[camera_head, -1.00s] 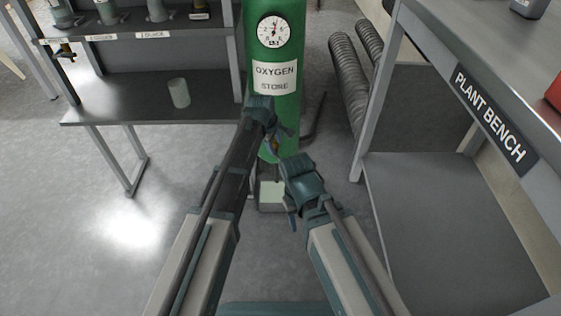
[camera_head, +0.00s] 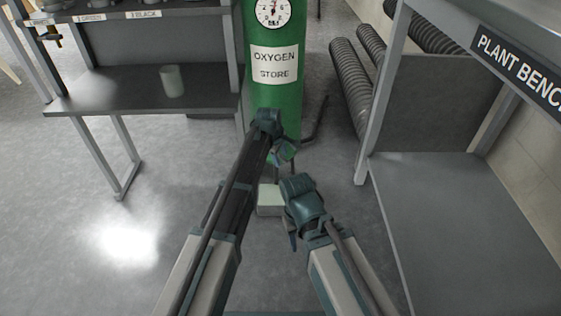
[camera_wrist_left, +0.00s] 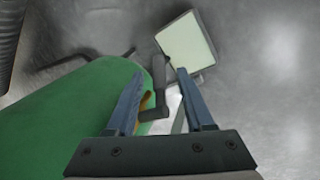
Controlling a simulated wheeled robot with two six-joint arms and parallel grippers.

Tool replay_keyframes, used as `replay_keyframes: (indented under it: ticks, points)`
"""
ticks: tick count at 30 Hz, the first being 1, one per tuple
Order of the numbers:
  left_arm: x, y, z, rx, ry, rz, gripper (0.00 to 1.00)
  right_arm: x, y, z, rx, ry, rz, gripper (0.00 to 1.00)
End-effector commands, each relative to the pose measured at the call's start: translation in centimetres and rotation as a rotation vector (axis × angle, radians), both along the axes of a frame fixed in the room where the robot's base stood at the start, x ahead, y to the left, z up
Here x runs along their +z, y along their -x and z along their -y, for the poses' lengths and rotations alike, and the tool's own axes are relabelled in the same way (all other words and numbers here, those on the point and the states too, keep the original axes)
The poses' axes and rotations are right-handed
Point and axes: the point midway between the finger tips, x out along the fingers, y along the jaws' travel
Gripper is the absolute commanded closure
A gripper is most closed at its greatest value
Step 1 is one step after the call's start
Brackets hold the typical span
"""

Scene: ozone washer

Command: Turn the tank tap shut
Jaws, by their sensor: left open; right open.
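The green tank (camera_head: 272,102) labelled OXYGEN STORE stands upright at the middle of the head view. Its lower side (camera_wrist_left: 75,120) fills the left of the left wrist view. The tank tap (camera_wrist_left: 159,97) shows there as a dark angled handle by a bit of brass. My left gripper (camera_head: 281,157) is open low at the tank's front, and hides the tap in the head view. In the left wrist view its fingers (camera_wrist_left: 161,72) stand on either side of the handle; I cannot tell if they touch it. My right gripper (camera_head: 291,232) is open, lower and nearer, apart from the tank.
A pale-topped box (camera_head: 269,199) is on the floor below the tank; it also shows in the wrist view (camera_wrist_left: 186,42). A dark shelf (camera_head: 135,87) stands left, the plant bench (camera_head: 450,190) right, with ribbed hoses (camera_head: 350,85) behind. Open floor lies front left.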

Motion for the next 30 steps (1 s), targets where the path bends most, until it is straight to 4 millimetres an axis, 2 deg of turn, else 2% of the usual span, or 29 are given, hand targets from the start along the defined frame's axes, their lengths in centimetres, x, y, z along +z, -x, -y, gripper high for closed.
replay_keyframes:
  ticks: [6, 15, 30]
  points:
    - [0.05, 0.01, 0.02, 0.000, 0.000, 0.000, 0.47, 0.05, 0.01, 0.00, 0.000, 0.000, 0.000, 0.50]
    - [0.05, 0.02, 0.01, 0.000, 0.000, 0.000, 1.00, 0.05, 0.01, 0.01, 0.000, 0.000, 0.000, 0.50]
    - [0.04, 0.02, 0.01, 0.000, 0.000, 0.000, 1.00, 0.04, 0.00, 0.00, 0.000, 0.000, 0.000, 0.50]
